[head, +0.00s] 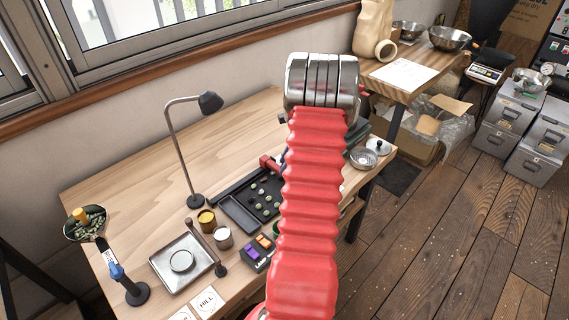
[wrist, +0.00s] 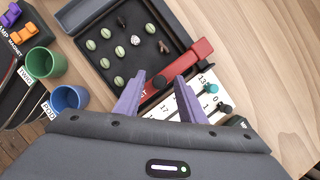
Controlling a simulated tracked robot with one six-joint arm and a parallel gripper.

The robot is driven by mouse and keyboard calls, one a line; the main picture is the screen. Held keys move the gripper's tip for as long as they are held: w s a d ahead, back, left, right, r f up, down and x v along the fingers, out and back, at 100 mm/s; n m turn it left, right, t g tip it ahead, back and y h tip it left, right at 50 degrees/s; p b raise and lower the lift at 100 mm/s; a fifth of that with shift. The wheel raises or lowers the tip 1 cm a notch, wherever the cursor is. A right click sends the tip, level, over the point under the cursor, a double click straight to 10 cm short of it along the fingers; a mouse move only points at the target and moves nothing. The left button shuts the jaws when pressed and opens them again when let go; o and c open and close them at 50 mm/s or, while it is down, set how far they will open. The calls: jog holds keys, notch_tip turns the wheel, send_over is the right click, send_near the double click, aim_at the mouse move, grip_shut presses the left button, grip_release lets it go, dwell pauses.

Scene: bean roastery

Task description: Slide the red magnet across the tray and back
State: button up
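The tray holds several pale green beans, a dark piece, a speckled pebble and a brown twig. In the head view the magnet (head: 268,163) shows at the back of the tray (head: 232,214), and my red arm hides the gripper.
A green cup (wrist: 45,62) and a blue cup (wrist: 68,99) stand left of the tray in the wrist view. A numbered white panel (wrist: 190,98) with knobs lies by the fingers.

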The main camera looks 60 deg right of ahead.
jog(key=v, duration=1.3)
jog(key=shift+r, duration=0.35)
jog(key=shift+s+d, duration=0.1)
jog(key=shift+s, duration=0.05)
